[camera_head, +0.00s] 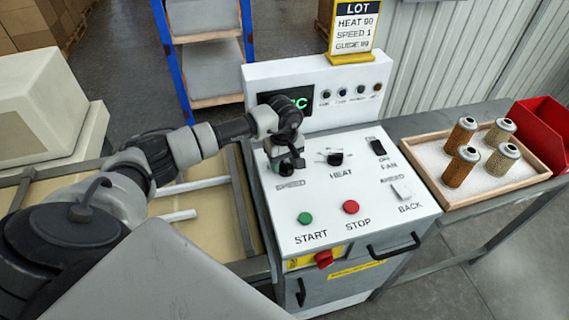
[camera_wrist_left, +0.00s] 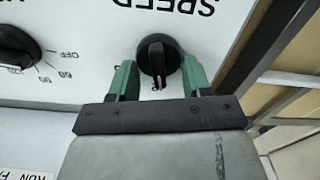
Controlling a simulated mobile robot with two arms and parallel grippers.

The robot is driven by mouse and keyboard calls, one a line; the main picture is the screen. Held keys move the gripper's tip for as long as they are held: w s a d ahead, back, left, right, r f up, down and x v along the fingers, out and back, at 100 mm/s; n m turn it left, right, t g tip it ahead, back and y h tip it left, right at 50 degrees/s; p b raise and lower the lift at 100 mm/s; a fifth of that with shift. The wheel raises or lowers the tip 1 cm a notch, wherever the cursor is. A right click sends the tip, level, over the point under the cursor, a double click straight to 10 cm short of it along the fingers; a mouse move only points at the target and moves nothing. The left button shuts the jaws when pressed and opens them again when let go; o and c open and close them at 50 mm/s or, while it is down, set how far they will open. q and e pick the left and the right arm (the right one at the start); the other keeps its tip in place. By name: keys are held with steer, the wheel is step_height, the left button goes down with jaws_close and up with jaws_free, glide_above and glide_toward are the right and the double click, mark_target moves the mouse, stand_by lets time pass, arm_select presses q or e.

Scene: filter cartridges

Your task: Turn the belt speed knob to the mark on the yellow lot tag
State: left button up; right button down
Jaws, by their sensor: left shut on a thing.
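The yellow lot tag (camera_head: 353,30) stands on top of the machine's back panel; it reads HEAT 90, SPEED 1 and a GUIDE line whose number is unclear. The black speed knob (camera_wrist_left: 158,58) sits below the SPEED lettering, seen upside down in the left wrist view. My left gripper (camera_wrist_left: 159,70) has its green fingers on either side of this knob and is shut on it. In the head view my left gripper (camera_head: 289,163) covers the knob above the SPEED label. My right gripper is not in view.
The HEAT knob (camera_head: 335,158) is close to the right of my gripper. The green START button (camera_head: 305,218), red STOP button (camera_head: 351,207) and FAN switch (camera_head: 378,147) share the panel. A wooden tray (camera_head: 447,198) with several cartridges and a red bin (camera_head: 543,125) stand at right.

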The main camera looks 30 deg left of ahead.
mark_target(281, 167)
arm_select(q)
steer(key=n+b, duration=0.1)
steer(key=n, duration=0.1)
steer(key=n+b, duration=0.1)
steer(key=n, duration=0.1)
steer(key=shift+s+a+n+b, duration=0.1)
steer(key=shift+s+n+b, duration=0.1)
steer(key=shift+n+b, duration=0.15)
steer(key=n, duration=0.2)
steer(key=n+b, duration=0.1)
steer(key=shift+s+n+b, duration=0.2)
steer(key=shift+n+b, duration=0.1)
steer(key=shift+n, duration=0.65)
steer(key=shift+r, duration=0.1)
steer(key=o, duration=0.9)
steer(key=shift+s, duration=0.1)
steer(key=shift+r+b, duration=0.1)
steer(key=shift+b, duration=0.2)
step_height(281, 167, up, 11)
steer(key=b, duration=0.2)
steer(key=shift+f, duration=0.2)
